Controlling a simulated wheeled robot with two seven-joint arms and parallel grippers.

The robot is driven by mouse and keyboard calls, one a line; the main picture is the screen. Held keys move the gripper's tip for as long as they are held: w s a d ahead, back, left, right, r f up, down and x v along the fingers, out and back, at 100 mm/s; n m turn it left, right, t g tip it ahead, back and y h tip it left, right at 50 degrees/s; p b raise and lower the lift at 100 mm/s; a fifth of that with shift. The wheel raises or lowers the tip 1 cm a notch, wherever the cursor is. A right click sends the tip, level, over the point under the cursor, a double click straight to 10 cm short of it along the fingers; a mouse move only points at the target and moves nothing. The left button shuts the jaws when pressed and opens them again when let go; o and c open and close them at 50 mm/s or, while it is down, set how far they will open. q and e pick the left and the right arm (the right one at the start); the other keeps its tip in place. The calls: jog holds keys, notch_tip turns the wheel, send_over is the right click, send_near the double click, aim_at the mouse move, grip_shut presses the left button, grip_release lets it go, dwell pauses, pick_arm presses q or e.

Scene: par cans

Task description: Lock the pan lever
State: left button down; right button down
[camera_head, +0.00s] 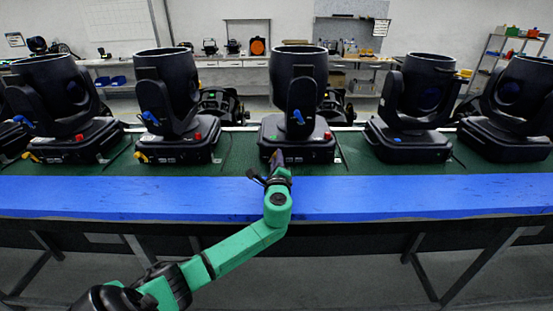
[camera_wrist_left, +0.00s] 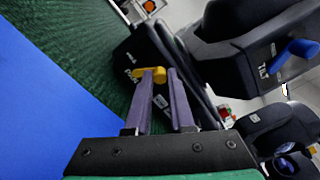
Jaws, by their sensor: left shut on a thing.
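The middle moving-head light (camera_head: 300,140) stands upright on the table. In the left wrist view, its yellow pan lever (camera_wrist_left: 159,75) sticks out from the black base, beside small lettering. My left gripper (camera_head: 277,158) reaches the front left of this base. In the left wrist view, the two purple fingers of the left gripper (camera_wrist_left: 162,74) are on either side of the lever's end and shut on it. The gripper hides the lever in the head view. A blue lever (camera_head: 297,118) is on the light's yoke, and it shows in the left wrist view (camera_wrist_left: 297,50). My right gripper is not in view.
Similar lights stand in a row to the left (camera_head: 180,145) and right (camera_head: 412,140), some with yellow levers (camera_head: 141,157) at the base. The blue front strip (camera_head: 400,195) of the green-topped table is clear. Shelves and a workbench stand far behind.

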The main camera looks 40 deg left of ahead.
pick_arm(q)
jog(key=shift+f, duration=0.15)
jog(key=c, duration=0.8)
grip_release()
jog(key=shift+d, duration=0.1)
jog(key=shift+o, duration=0.2)
jog(key=shift+s, duration=0.1)
jog(key=b+v, duration=0.2)
jog(key=v, duration=1.2)
jog(key=shift+s+d, duration=0.15)
jog(key=shift+d, duration=0.05)
